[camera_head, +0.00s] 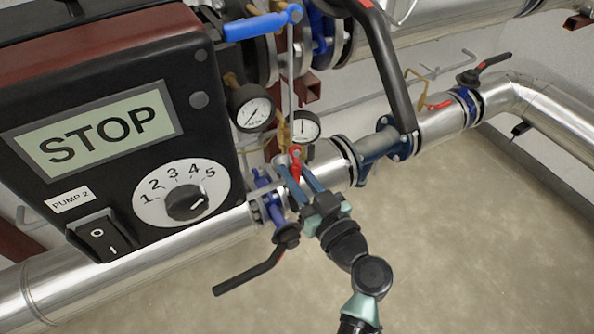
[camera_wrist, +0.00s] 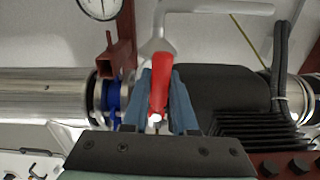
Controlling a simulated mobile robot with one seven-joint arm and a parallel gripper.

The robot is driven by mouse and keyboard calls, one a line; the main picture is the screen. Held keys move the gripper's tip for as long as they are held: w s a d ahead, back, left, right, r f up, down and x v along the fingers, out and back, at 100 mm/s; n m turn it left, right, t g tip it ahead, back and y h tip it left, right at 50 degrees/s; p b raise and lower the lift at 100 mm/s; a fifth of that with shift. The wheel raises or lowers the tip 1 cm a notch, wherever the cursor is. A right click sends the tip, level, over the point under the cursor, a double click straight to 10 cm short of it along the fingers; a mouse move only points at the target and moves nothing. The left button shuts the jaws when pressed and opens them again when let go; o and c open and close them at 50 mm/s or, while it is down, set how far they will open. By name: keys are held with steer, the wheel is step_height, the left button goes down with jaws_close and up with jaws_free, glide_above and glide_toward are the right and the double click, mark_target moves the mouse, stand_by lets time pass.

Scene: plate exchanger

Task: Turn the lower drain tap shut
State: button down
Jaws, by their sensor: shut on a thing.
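The tap with a small red lever (camera_head: 295,160) sits on the lower silver pipe, just below two gauges in the head view. In the wrist view the red lever (camera_wrist: 160,82) stands upright in the picture, between my two blue-grey fingers. My gripper (camera_head: 294,170) is shut on this lever, with one finger on each side; it also shows in the wrist view (camera_wrist: 160,102). A pale metal nut shows at the lever's lower end in the wrist view. The tap's body and outlet are mostly hidden by the fingers and lever.
A control box (camera_head: 110,130) reading STOP stands at the left. A black-handled valve lever (camera_head: 248,277) juts out below the pipe. Open floor (camera_head: 470,240) lies at lower right.

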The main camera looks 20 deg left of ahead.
steer(key=s+a+r+m+p, duration=0.1)
steer(key=m+p, duration=0.3)
steer(key=m, duration=0.4)
steer(key=s+a+r+m+p, duration=0.2)
steer(key=s+r+m+p, duration=0.1)
steer(key=m, duration=0.6)
steer(key=shift+r+p, duration=0.6)
steer(key=shift+p, duration=0.05)
steer(key=c, duration=0.7)
jaws_free()
steer(key=v, duration=1.3)
